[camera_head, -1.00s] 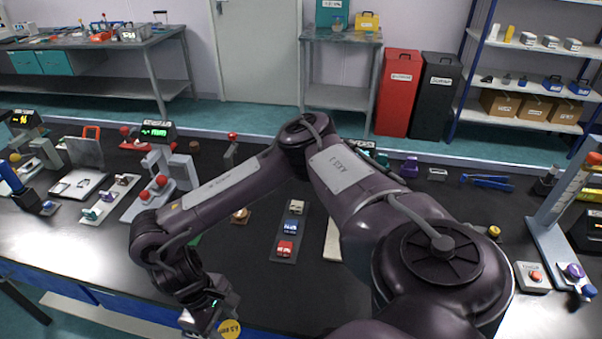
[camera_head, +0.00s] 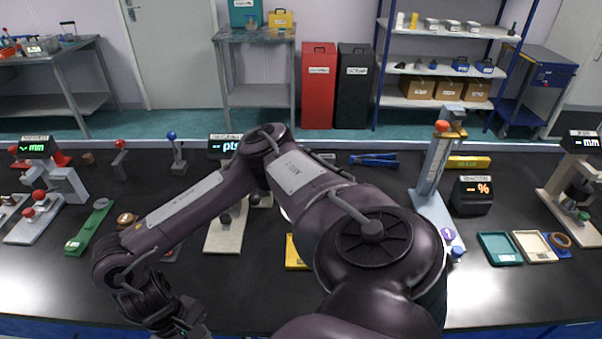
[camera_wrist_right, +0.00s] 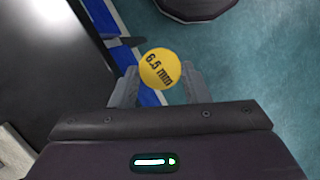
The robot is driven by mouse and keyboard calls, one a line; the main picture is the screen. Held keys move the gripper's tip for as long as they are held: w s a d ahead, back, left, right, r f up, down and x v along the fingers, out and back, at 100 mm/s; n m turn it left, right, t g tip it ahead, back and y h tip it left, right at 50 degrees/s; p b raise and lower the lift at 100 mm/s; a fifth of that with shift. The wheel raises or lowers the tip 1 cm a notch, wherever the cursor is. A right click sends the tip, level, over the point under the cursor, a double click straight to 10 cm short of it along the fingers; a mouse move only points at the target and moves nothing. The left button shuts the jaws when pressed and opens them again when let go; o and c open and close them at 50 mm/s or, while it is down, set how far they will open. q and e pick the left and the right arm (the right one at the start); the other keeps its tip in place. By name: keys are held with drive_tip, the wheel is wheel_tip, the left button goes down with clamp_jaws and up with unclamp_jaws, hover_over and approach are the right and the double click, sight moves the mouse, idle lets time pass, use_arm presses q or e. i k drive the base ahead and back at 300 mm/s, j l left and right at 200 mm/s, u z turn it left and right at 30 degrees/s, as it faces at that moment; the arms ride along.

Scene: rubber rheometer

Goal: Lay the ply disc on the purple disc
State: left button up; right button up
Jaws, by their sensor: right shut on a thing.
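My right gripper is shut on a yellow round disc (camera_wrist_right: 158,69) marked "6.5 mm", seen between the two fingers (camera_wrist_right: 158,88) in the right wrist view. I cannot tell from its look whether this is the ply disc. In the head view my right wrist is at the bottom left, and the fingertips and the disc are cut off by the lower edge. A small purple disc (camera_head: 447,233) lies on the foot of a grey upright stand (camera_head: 432,170) at the right, well away from the gripper. My left gripper is not in view.
A blue knob (camera_head: 457,254) sits at the stand's front. Teal (camera_head: 500,249) and cream (camera_head: 535,247) trays lie further right. My right arm hides part of the bench middle.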

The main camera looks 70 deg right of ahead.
sight(449, 233)
drive_tip(key=k+l, duration=0.25)
drive_tip(key=k, duration=0.2)
drive_tip(key=k+l, duration=0.3)
drive_tip(key=k, duration=0.2)
drive_tip(key=k+l, duration=0.25)
drive_tip(key=k, duration=0.2)
drive_tip(key=k+l, duration=0.25)
drive_tip(key=k, duration=0.25)
